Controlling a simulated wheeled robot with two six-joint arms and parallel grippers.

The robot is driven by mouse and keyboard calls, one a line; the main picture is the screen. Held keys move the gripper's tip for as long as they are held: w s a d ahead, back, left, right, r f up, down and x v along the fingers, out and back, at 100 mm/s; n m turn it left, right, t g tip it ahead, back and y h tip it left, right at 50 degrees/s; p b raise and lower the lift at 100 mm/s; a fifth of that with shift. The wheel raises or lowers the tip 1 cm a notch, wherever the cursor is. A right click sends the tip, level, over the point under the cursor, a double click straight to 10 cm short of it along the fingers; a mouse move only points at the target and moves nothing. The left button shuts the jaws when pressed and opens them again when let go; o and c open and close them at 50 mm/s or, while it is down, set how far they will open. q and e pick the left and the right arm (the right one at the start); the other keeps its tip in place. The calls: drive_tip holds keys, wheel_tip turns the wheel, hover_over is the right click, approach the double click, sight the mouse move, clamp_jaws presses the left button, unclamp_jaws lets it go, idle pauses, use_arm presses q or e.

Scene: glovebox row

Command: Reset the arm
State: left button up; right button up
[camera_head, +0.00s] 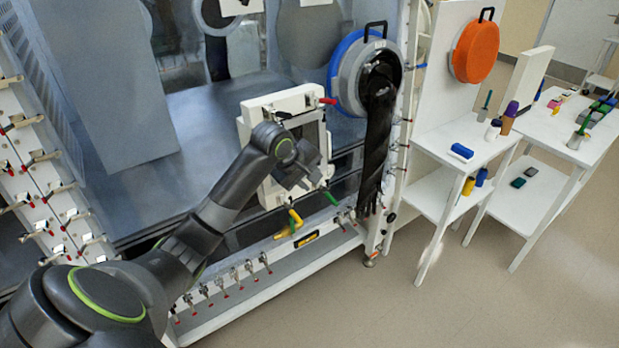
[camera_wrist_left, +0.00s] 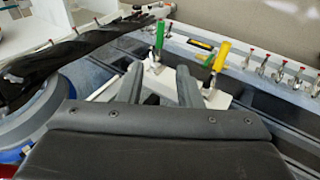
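My left arm (camera_head: 215,205) reaches in from the lower left toward the glovebox front. My left gripper (camera_head: 302,181) is in front of a white-framed hatch (camera_head: 245,125). In the left wrist view its two fingers (camera_wrist_left: 160,82) stand apart with nothing between them. Beyond the fingertips are a toggle clamp with a green handle (camera_wrist_left: 159,35) and one with a yellow handle (camera_wrist_left: 221,55). I cannot tell whether the gripper touches the hatch. My right arm and gripper are in neither view.
A black glove (camera_head: 377,150) hangs from a blue-ringed port (camera_head: 345,75) right of the hatch. A red handle (camera_head: 327,101) sticks out at the hatch's upper right. Clamps line the lower rail (camera_head: 290,268). White side tables (camera_head: 455,150) hold small items. Floor at lower right is clear.

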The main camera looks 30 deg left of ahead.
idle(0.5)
use_arm(q)
drive_tip(key=s+d+f+m+g, duration=0.1)
drive_tip(key=s+d+f+m, duration=0.15)
drive_tip(key=s+f, duration=0.5)
drive_tip(key=s+d+f+m+g+y, duration=0.1)
drive_tip(key=s+f+m, duration=0.25)
drive_tip(key=s, duration=0.65)
drive_tip(key=s+d+f+m+g+y, duration=0.15)
drive_tip(key=s+m, duration=0.25)
drive_tip(key=s, duration=0.6)
drive_tip(key=s+d+f+m, duration=0.1)
drive_tip(key=s+f+m, duration=0.2)
drive_tip(key=s, duration=0.7)
wheel_tip(320, 180, down, 28)
drive_tip(key=a+g+b, duration=0.1)
drive_tip(key=a+b, duration=0.1)
drive_tip(key=b, duration=0.1)
drive_tip(key=s+d+f+g+b, duration=0.1)
drive_tip(key=s+f+b, duration=0.1)
drive_tip(key=s+f, duration=1.3)
wheel_tip(320, 180, down, 2)
drive_tip(key=shift+d+f, duration=0.1)
drive_tip(key=shift+d, duration=0.05)
